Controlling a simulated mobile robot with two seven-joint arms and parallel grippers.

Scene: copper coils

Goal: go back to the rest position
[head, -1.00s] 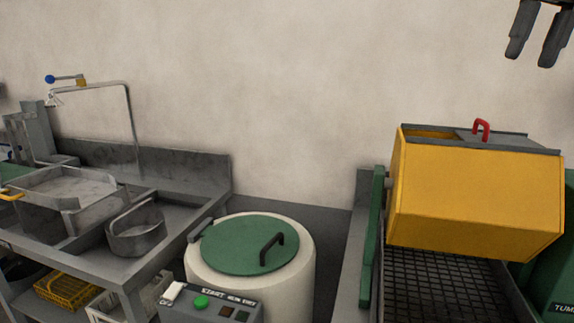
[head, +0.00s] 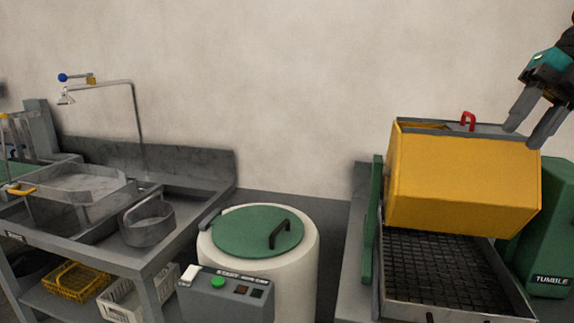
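My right gripper (head: 528,134) shows at the upper right in the head view, fingers pointing down and left. Its two dark fingers are apart with nothing between them. In the picture it overlaps the upper right corner of the yellow tumbler drum (head: 460,185); I cannot tell whether it touches. The drum has a red handle (head: 468,121) on its top. My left gripper is not in view.
A grated tray (head: 440,265) lies below the drum, beside a green housing (head: 548,235). A white tub with a green lid (head: 255,232) stands in the middle behind a control box (head: 228,297). A metal sink bench (head: 105,248) with a tap is at left.

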